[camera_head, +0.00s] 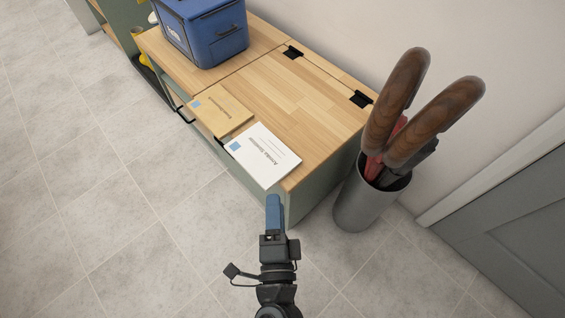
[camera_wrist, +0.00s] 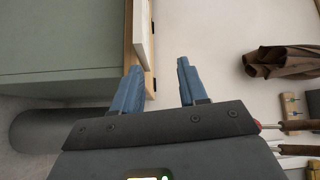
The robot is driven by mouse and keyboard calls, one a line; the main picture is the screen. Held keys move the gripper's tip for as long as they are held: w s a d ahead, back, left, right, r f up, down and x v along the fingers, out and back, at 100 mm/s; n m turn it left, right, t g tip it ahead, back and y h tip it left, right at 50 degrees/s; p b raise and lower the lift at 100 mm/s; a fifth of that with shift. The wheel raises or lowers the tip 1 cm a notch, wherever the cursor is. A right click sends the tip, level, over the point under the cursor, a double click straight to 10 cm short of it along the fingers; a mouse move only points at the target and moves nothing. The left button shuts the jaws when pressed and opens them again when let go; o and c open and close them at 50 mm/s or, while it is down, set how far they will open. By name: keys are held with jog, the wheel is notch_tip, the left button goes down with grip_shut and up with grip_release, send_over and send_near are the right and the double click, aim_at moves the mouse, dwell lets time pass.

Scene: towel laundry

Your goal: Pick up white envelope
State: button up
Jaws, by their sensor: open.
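The white envelope (camera_head: 262,157), with dark print and a blue square, lies flat on the wooden top of the low cabinet (camera_head: 310,92), near its front right corner. Its near edge appears to reach the cabinet's front edge or slightly past it. In the wrist view a white slab that appears to be the envelope (camera_wrist: 140,32) shows edge-on against the wood edge, ahead of the fingers. My gripper (camera_head: 273,200) is open and empty, just in front of the envelope's near corner in the head view. In the wrist view its blue fingers (camera_wrist: 160,68) stand apart with nothing between them.
A tan envelope (camera_head: 222,116) lies left of the white one. A blue bin (camera_head: 205,35) stands farther back on the cabinet. A grey holder (camera_head: 358,207) with wooden-handled items stands on the floor at the cabinet's right end. The tiled floor (camera_head: 130,220) in front is clear.

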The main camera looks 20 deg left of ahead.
jog(key=m+b, duration=0.1)
send_near(247, 171)
jog(key=w, duration=0.2)
jog(key=shift+y, duration=0.3)
jog(key=b+x, duration=0.1)
jog(key=x, duration=0.3)
jog(key=b+x, duration=0.2)
jog(key=x, duration=0.2)
jog(key=shift+s+a+f, duration=0.2)
jog(key=shift+a, duration=0.15)
grip_shut()
